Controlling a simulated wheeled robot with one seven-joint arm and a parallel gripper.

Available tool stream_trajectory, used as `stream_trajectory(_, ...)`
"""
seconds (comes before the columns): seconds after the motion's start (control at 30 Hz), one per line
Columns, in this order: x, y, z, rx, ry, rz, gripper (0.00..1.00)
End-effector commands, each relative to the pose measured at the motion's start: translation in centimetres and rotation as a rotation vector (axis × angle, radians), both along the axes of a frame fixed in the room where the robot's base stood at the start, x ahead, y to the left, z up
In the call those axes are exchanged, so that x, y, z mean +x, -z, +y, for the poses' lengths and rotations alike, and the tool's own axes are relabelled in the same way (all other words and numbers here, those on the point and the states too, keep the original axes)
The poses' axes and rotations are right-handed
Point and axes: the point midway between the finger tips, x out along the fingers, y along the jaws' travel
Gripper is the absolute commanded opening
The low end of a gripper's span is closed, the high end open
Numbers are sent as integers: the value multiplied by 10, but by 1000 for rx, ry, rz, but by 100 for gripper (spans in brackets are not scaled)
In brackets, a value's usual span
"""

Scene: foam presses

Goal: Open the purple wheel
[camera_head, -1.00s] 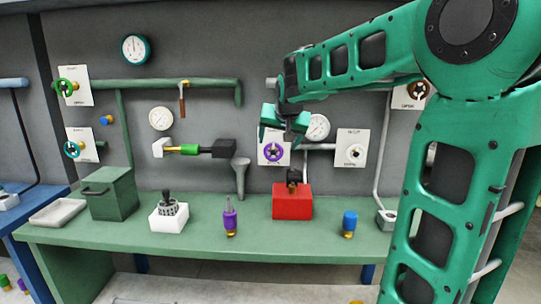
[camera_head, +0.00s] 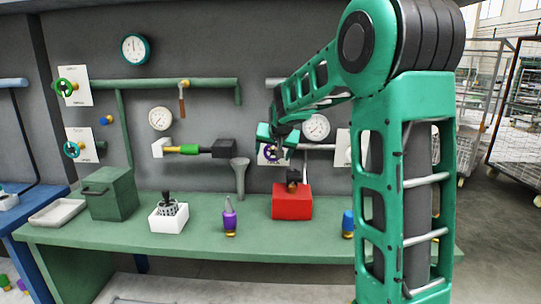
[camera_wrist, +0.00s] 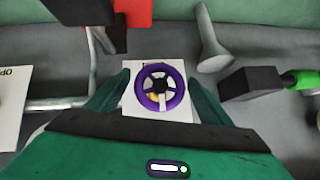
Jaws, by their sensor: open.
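The purple wheel (camera_wrist: 160,91) is a ring with spokes and a dark hub, in front of a white card (camera_wrist: 128,103) on the grey wall. In the wrist view it sits between the two fingers of my gripper (camera_wrist: 158,88); I cannot tell how far off it is in depth. In the head view my gripper (camera_head: 277,142) is right in front of the wheel (camera_head: 268,154) and hides part of it. The fingers are open, one on each side of the wheel, with a gap to its rim.
A red box (camera_head: 292,203) with a dark fitting stands on the green bench (camera_head: 260,242) below the wheel. A white gauge (camera_head: 316,127) and a pipe are on the right.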

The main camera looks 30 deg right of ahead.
Motion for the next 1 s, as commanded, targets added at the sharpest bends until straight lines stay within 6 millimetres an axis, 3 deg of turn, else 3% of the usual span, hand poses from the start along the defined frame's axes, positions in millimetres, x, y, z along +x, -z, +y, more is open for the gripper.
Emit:
stream_trajectory(0.17, 0, 0, 0, 0, 0, 0, 74)
stream_trajectory(0.33, 0, 0, 1, 0, 0, 0, 36)
stream_trajectory(0.37, 0, 0, 1, 1, -1, -1, 33)
stream_trajectory(0.67, 1, 0, 1, -21, -1, 14, 33)
stream_trajectory(1.0, 2, 0, 5, -188, -6, 127, 33)
